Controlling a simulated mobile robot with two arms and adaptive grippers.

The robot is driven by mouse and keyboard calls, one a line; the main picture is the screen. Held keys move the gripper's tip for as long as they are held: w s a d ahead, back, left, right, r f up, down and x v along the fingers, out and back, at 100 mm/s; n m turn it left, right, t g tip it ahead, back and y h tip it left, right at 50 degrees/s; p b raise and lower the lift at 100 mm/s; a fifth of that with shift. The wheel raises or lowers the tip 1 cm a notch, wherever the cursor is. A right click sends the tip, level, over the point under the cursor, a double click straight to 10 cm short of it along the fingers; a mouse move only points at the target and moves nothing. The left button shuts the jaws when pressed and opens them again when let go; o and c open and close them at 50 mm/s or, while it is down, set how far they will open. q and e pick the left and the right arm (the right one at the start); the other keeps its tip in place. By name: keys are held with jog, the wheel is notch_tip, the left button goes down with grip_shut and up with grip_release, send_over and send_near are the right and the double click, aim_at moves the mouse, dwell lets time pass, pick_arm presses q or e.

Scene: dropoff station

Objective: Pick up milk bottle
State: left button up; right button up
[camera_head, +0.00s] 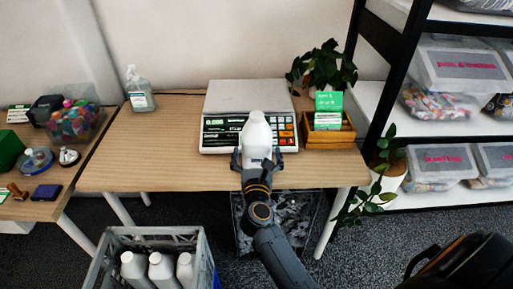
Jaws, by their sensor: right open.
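A white milk bottle (257,132) stands upright at the front of the weighing scale (229,97), which sits on the wooden table (150,165). My right gripper (258,159) reaches in from below. Its open fingers are on either side of the bottle's lower part. I cannot tell whether they touch it. The bottle's base is partly hidden by the gripper. My left gripper is not in view.
A grey crate (188,236) with 3 white bottles (162,268) stands on the floor at lower left. A wooden card box (344,134) sits right of the scale. A sanitizer bottle (140,97) stands at the table's back left. A black-framed shelf (398,65) stands at right.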

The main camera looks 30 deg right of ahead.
jog(key=x, duration=0.5)
jog(key=shift+w+f, duration=0.15)
jog(key=shift+c, duration=0.2)
jog(key=c, duration=0.9)
